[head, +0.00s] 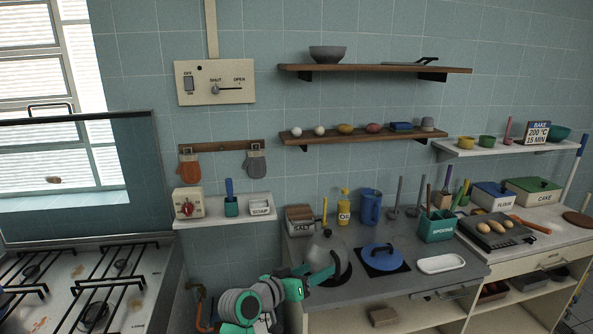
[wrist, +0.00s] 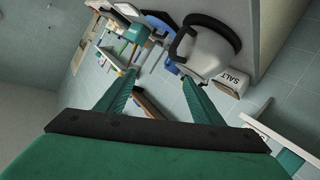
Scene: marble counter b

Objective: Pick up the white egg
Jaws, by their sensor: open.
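Two small whitish round things sit on the lower wooden shelf in the head view: one at its left end (head: 296,132) and one just right of it (head: 319,131). Both look egg-like; at this size I cannot tell which is the white egg. My gripper (head: 322,270) is low in front of the counter's left part, by the grey kettle (head: 327,243), well below and apart from the shelf. In the wrist view my gripper (wrist: 158,88) has its green fingers spread, with nothing held between them. No egg can be made out there.
The lower shelf (head: 365,133) also holds yellow, red, blue and grey items, under a higher shelf (head: 375,68). The salt box (head: 301,219), oil bottle (head: 344,206) and blue pan lid (head: 382,255) crowd the counter. A gas stove (head: 90,285) is at left.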

